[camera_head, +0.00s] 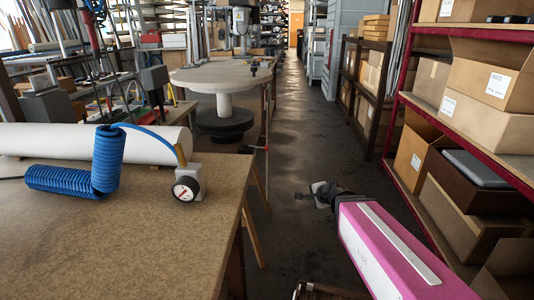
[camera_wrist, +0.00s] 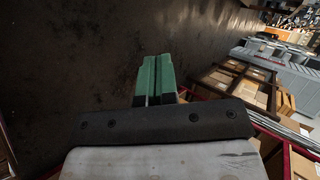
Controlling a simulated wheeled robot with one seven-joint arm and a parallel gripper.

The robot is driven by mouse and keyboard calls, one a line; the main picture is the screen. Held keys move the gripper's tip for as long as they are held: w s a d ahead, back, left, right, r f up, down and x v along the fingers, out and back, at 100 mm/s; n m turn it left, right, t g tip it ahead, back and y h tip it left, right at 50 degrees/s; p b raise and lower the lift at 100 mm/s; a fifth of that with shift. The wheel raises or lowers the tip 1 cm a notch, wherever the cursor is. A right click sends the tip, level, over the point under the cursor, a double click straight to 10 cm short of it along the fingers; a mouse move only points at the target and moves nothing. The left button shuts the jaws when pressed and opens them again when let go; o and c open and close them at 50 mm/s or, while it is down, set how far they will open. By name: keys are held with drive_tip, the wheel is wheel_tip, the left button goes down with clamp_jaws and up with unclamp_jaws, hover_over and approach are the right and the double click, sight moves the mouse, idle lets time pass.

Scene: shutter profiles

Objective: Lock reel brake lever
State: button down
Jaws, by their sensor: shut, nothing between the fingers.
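No reel brake lever can be made out for certain in either view. A round pale top (camera_head: 222,76) on a white column with a dark round base (camera_head: 226,124) stands beyond the workbench; I cannot tell whether it is the reel.
The workbench (camera_head: 130,245) at left carries a blue coiled hose (camera_head: 70,180), a dial gauge (camera_head: 186,188) and a white roll (camera_head: 155,143). Red-framed shelving (camera_head: 396,102) with cardboard boxes (camera_head: 480,75) lines the right. The aisle floor (camera_head: 305,125) between is clear.

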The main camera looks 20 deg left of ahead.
sight(267, 150)
drive_tip(key=s+a+r+m+t, duration=0.1)
drive_tip(key=a+r+m+t, duration=0.3)
drive_tip(key=m, duration=0.7)
drive_tip(key=s+a+r+m+t, duration=0.2)
drive_tip(key=a+r+m+t, duration=0.2)
drive_tip(key=a+r+m, duration=0.5)
drive_tip(key=shift+a+m+h, duration=0.3)
drive_tip(key=shift+a+m, duration=0.6)
drive_tip(key=shift+a, duration=1.4)
drive_tip(key=shift+w, duration=0.1)
drive_tip(key=x, duration=1.4)
drive_tip(key=shift+r, duration=0.35)
drive_tip(key=shift+w, duration=0.2)
